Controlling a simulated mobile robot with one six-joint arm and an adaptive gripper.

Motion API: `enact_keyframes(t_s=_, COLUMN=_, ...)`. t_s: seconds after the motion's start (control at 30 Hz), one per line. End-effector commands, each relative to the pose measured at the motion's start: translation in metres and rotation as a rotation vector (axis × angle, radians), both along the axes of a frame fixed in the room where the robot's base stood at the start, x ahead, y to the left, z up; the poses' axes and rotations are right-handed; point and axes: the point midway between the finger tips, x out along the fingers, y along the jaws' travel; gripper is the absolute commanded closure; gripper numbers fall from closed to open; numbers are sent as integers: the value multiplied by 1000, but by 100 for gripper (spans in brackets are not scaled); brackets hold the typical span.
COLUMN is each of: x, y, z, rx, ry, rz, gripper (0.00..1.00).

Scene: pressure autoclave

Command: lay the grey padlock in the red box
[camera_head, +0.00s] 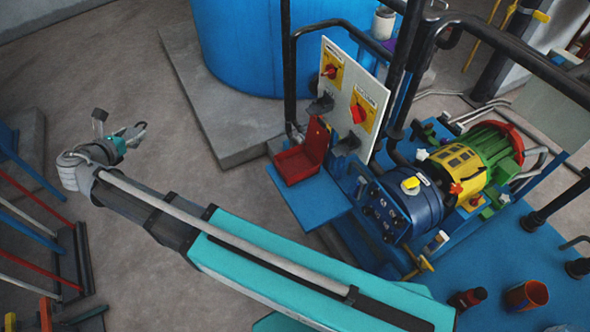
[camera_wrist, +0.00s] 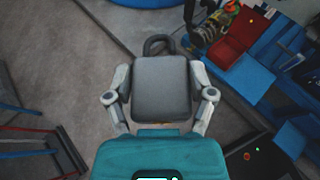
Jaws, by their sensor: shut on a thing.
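The grey padlock (camera_wrist: 160,92) is held between the two fingers of my gripper (camera_wrist: 160,74) in the wrist view. Its dark shackle (camera_wrist: 158,40) points away from the wrist. In the head view my gripper (camera_head: 132,131) is at the left, above the bare floor; the padlock is too small to make out clearly there. The red box (camera_head: 296,165) stands with its lid raised on a blue shelf, well to the right of my gripper. It also shows in the wrist view (camera_wrist: 229,48), at the upper right, apart from the padlock.
The blue shelf (camera_head: 312,203) juts out from a machine with a control panel (camera_head: 350,92) behind the box. A large blue tank (camera_head: 245,45) stands on a concrete plinth (camera_head: 196,92). A rack with coloured bars (camera_head: 75,262) is at the left. Open floor lies between.

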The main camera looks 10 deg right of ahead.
Motion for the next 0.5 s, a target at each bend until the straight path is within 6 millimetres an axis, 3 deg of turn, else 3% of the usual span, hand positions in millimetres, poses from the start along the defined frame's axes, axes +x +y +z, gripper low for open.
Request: enact_keyframes(t_s=0.5, x=43, y=-83, z=-83, rx=0, ry=0, rz=-94, gripper=83)
